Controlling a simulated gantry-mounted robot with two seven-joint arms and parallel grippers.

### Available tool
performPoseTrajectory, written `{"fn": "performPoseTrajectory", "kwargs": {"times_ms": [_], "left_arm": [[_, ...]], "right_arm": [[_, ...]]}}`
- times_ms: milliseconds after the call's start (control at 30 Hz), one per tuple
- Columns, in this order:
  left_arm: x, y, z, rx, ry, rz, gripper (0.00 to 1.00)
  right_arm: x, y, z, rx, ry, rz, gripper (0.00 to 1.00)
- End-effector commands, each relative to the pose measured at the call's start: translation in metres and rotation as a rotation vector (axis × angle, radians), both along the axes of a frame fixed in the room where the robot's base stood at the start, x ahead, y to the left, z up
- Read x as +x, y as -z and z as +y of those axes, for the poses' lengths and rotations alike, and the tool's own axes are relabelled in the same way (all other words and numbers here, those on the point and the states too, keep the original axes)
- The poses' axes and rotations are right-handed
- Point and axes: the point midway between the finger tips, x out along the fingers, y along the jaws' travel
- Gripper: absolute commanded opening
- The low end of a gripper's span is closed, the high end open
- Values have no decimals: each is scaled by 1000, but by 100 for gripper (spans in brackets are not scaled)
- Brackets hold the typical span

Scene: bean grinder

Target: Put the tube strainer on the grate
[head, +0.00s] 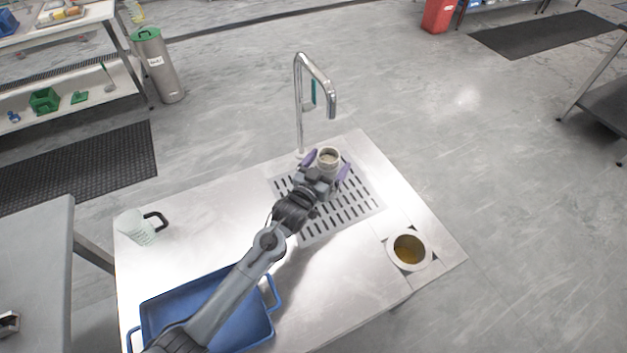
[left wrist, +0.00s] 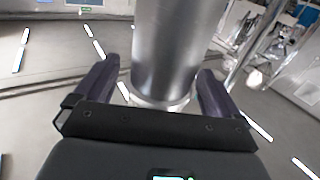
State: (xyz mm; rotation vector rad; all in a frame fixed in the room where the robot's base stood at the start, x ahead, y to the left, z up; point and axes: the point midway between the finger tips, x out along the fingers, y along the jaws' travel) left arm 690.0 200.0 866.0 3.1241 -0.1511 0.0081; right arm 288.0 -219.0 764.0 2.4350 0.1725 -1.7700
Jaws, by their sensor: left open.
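The tube strainer (head: 328,154) looks like a short upright tube with a pale rim in the head view. It is at the back part of the slotted metal grate (head: 362,208), below the tap. My left gripper (head: 326,165) is open around it, one purple finger on each side. In the left wrist view the strainer (left wrist: 168,50) is a smooth metal cylinder between the fingers of my left gripper (left wrist: 160,88), with gaps on both sides. The strainer's foot is hidden by the gripper in the head view, so its contact with the grate cannot be seen. My right gripper is not in view.
A tall tap (head: 299,105) rises just behind the grate. A round container with amber contents (head: 408,250) sits at the counter's right. A clear jug with black handle (head: 140,229) stands at the left. A blue tray (head: 256,326) lies under my left arm. The counter between is clear.

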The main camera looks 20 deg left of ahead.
Motion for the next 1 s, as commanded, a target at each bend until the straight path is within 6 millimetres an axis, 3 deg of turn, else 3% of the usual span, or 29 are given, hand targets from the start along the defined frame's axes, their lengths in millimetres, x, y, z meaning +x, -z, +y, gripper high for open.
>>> {"fn": "performPoseTrajectory", "kwargs": {"times_ms": [300, 500, 700, 1000], "left_arm": [[-59, -1, 6, 0, 0, 3, 97], [-84, 0, 9, 1, -1, 1, 97], [-95, 0, 10, 0, -1, 0, 97], [-96, 0, 10, 0, -1, 0, 97]], "right_arm": [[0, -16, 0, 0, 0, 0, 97], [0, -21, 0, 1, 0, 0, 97], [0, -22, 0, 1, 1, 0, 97], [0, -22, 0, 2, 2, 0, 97]]}}
